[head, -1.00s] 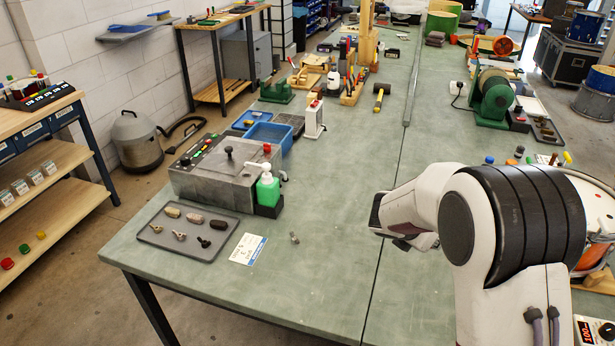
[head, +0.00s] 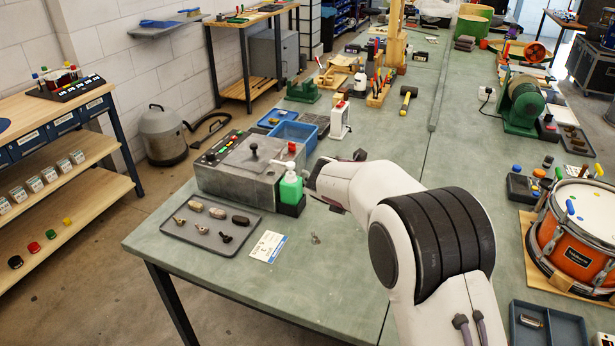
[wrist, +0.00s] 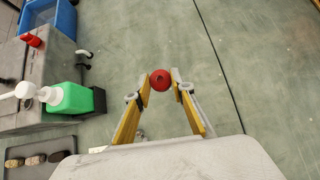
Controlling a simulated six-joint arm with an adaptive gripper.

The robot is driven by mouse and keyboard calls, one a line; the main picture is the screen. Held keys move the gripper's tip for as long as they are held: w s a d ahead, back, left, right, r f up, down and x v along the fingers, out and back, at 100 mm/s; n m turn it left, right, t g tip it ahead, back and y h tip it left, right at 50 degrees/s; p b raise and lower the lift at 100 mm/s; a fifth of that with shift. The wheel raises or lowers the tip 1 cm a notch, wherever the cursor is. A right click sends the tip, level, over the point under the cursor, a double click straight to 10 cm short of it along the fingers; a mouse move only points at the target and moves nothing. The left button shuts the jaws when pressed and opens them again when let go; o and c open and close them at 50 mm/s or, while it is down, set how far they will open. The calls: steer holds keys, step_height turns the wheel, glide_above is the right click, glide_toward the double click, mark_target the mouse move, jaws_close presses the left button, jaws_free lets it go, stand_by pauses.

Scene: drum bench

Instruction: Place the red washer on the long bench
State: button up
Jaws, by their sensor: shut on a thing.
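The red washer (wrist: 160,80) shows in the wrist view as a small round red piece with a dark hole. My gripper (wrist: 161,84) is shut on it, its yellow fingers on either side, and holds it over the green bench top. In the head view my gripper (head: 328,190) is just right of the green bottle; the washer is hidden there. The long bench (head: 340,250) has a worn green top that runs from the near edge far to the back.
A grey machine (head: 245,178), a green pump bottle (head: 291,185) and a tray of small parts (head: 209,230) stand on the left. A card (head: 268,246) and a small metal piece (head: 315,239) lie in front. A drum (head: 580,240) stands at right. The near middle is mostly clear.

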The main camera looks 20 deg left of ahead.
steer(key=shift+a+n, duration=0.1)
steer(key=shift+n, duration=0.2)
steer(key=shift+f, duration=3.1)
steer(key=shift+f, duration=1.9)
steer(key=shift+f, duration=0.1)
steer(key=o, duration=0.7)
